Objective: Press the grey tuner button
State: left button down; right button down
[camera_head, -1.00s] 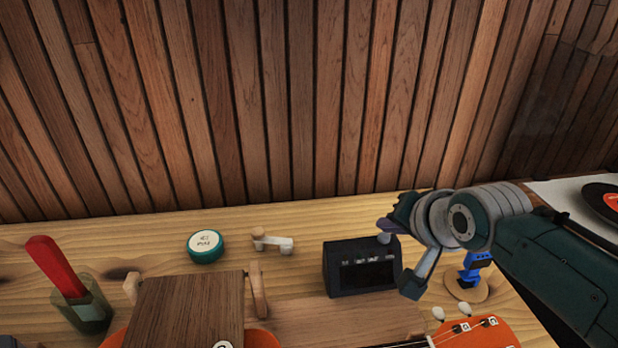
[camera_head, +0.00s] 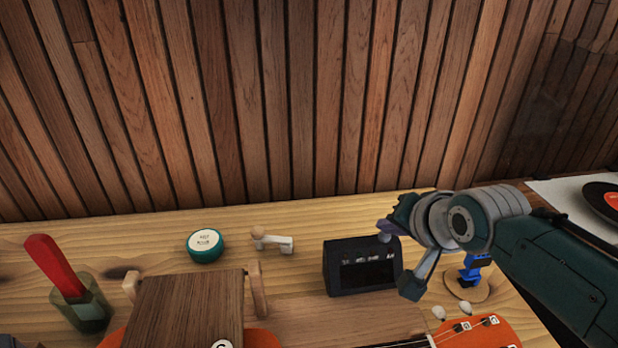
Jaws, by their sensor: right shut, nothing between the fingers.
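A dark box-shaped device (camera_head: 350,281), which looks like the tuner, stands on the wooden bench right of centre. It has a black front panel with small pale marks along it. A small grey rounded piece (camera_head: 385,238) shows at its top right edge; I take it for the grey button. My right gripper (camera_head: 390,227) is shut and empty, with its tips over that top right corner. It covers part of the device's right side. I cannot tell whether the tips touch the grey piece. My left gripper is not in view.
A teal round tin (camera_head: 205,249) and a pale small part (camera_head: 273,241) lie left of the device. A red-handled tool stands in a glass cup (camera_head: 88,315). An orange ukulele (camera_head: 478,335) lies in front. A blue item (camera_head: 473,268) stands right, near my arm.

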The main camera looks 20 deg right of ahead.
jog(key=shift+f, duration=0.25)
jog(key=shift+r+p, duration=0.5)
jog(key=shift+p, duration=0.05)
notch_tip(320, 180, up, 6)
jog(key=p, duration=0.6)
dwell(0.3)
